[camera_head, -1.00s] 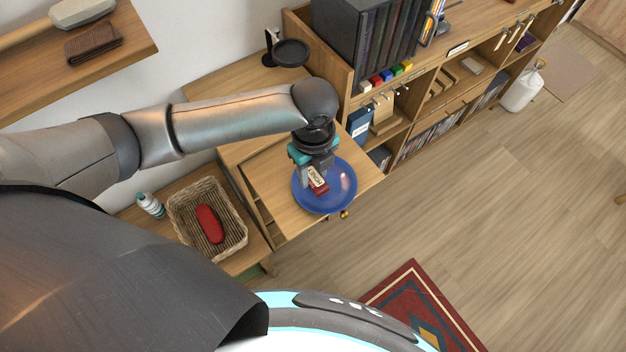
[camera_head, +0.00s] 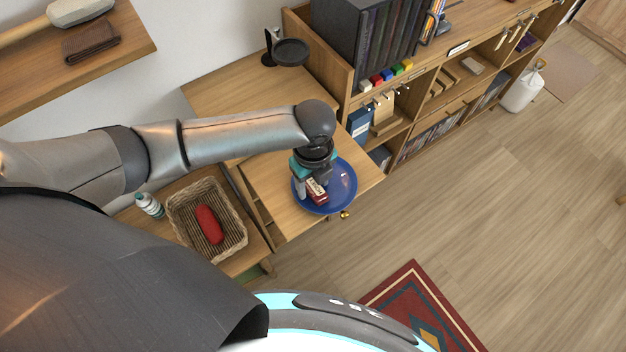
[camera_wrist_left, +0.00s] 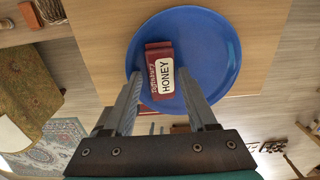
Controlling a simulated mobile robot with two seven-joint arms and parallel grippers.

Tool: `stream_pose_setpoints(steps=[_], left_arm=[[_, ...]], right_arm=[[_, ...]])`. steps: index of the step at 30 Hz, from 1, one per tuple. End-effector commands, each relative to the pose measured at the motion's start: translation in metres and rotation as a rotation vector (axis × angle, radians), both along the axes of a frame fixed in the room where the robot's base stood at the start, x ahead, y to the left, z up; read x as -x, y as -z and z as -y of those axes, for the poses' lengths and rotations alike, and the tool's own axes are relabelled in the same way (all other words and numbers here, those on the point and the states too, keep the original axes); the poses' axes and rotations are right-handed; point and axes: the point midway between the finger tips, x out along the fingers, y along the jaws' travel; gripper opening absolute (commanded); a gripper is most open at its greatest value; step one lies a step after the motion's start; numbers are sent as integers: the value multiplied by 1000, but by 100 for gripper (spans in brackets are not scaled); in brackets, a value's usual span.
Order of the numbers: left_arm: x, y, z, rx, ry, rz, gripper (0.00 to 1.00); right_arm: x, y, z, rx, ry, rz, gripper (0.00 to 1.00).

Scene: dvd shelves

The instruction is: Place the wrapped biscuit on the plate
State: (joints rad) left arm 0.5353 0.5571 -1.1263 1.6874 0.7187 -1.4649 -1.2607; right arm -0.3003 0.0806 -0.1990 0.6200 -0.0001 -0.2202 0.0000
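The wrapped biscuit (camera_head: 317,193) is a small red packet with a white HONEY label, also seen in the left wrist view (camera_wrist_left: 160,68). It appears to lie on the blue round plate (camera_head: 343,191), toward its left side; the plate also fills the top of the left wrist view (camera_wrist_left: 212,45). My left gripper (camera_head: 312,188) is low over the plate, with its fingers on either side of the biscuit. In the left wrist view its fingers (camera_wrist_left: 159,84) are apart, with gaps beside the packet. My right gripper is not in view.
The plate stands on a wooden cabinet top (camera_head: 285,215) near its front edge. A wicker basket (camera_head: 180,226) with a red item and a bottle (camera_head: 149,205) are at the left. A dark stand (camera_head: 290,52) is behind; a shelf unit (camera_head: 432,85) rises at the right.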

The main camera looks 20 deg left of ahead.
Motion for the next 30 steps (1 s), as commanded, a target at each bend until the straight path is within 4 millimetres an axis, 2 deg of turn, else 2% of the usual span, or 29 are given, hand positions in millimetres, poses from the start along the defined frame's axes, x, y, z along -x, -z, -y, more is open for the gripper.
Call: stream_pose_setpoints(steps=[1,3,10,14,17,24,30], left_arm=[[0,0,0,0,0,0,65],[0,0,0,-1,0,-1,71],[0,-1,-1,-1,0,0,71],[0,-10,-1,-2,-1,0,71],[-1,-26,0,0,-1,1,71],[-1,-80,0,1,1,4,71],[-1,-113,0,1,-1,1,71]], right_arm=[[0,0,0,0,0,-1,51],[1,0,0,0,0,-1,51],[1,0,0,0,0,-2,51],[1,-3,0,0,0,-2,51],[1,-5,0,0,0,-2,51],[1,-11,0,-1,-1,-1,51],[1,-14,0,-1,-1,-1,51]])
